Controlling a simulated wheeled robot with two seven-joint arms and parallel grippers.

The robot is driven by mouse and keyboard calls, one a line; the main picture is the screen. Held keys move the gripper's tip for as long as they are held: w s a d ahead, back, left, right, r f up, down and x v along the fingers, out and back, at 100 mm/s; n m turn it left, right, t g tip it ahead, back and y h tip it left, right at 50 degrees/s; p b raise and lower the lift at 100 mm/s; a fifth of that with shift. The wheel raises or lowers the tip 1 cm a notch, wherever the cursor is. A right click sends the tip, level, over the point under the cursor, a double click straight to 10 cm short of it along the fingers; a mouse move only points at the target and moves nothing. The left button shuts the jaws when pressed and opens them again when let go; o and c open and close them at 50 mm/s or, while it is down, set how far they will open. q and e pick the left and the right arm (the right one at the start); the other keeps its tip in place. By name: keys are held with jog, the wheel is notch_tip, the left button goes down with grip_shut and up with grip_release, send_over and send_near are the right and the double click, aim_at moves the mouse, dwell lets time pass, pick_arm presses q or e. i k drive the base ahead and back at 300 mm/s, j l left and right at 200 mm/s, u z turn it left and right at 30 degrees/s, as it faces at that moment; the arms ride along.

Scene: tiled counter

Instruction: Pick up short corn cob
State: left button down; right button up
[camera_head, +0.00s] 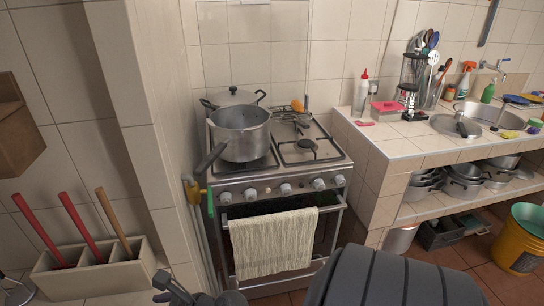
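I cannot make out a corn cob for certain. A small orange-yellow thing (297,105) lies at the back of the stove, right of the pots, and is too small to identify. A dark gripper-like part of mine (180,291) shows at the bottom edge, left of my large dark arm link (390,282). It seems to belong to my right arm and is cut off by the frame, so I cannot tell whether it is open. It is well in front of and below the stove top. I do not see my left gripper clearly.
The stove (268,182) holds a large pot (240,138) and a lidded pot behind it. A towel (273,243) hangs on the oven door. The tiled counter (400,133) at right holds bottles, utensils and a sink. A tool box (95,272) is at lower left.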

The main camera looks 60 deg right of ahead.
aim_at(295, 104)
jog(key=z, duration=2.25)
jog(key=k+l, duration=0.05)
